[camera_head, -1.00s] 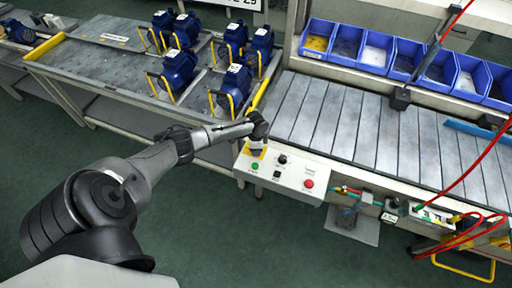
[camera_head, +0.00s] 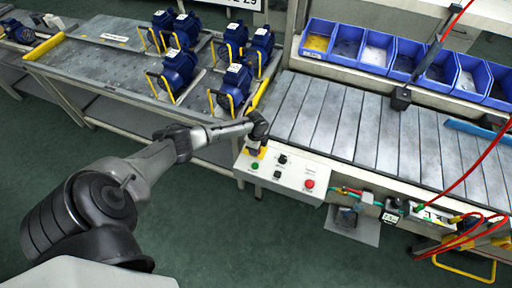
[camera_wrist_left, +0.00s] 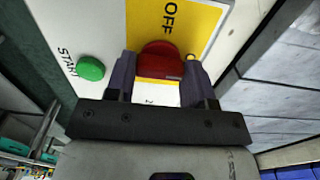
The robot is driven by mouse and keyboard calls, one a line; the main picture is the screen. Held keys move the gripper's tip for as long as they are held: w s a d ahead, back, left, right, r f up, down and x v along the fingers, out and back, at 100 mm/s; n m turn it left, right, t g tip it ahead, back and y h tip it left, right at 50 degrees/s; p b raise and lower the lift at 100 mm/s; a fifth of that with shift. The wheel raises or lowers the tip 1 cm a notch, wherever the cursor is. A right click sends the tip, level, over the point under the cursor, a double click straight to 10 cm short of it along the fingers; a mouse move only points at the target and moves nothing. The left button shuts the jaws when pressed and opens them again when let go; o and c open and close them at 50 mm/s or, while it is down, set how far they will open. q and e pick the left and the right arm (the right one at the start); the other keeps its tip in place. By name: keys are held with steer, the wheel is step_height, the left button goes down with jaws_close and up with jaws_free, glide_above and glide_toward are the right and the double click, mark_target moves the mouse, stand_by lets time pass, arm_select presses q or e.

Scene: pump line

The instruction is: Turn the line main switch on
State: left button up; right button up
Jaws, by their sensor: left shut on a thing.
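The line main switch is a red knob (camera_wrist_left: 160,62) on a yellow plate (camera_wrist_left: 200,22) marked OFF, in the left wrist view. My left gripper (camera_wrist_left: 160,78) is shut on the knob, with one dark finger on each side of it. In the head view my left gripper (camera_head: 257,140) points down at the left end of the white control panel (camera_head: 292,183) and mostly hides the knob. The knob's exact angle is hard to tell. My right gripper is not in view.
A green START button (camera_wrist_left: 91,68) sits close beside the knob. A black knob (camera_head: 282,159) and a red button (camera_head: 309,184) are farther right on the panel. The slatted conveyor (camera_head: 340,120) lies behind it. Blue pumps (camera_head: 180,70) stand on the table at left.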

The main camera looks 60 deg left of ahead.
arm_select(q)
steer(key=o, duration=0.7)
steer(key=shift+o, duration=1.1)
step_height(320, 180, up, 14)
steer(key=p, duration=0.1)
steer(key=shift+p, duration=0.4)
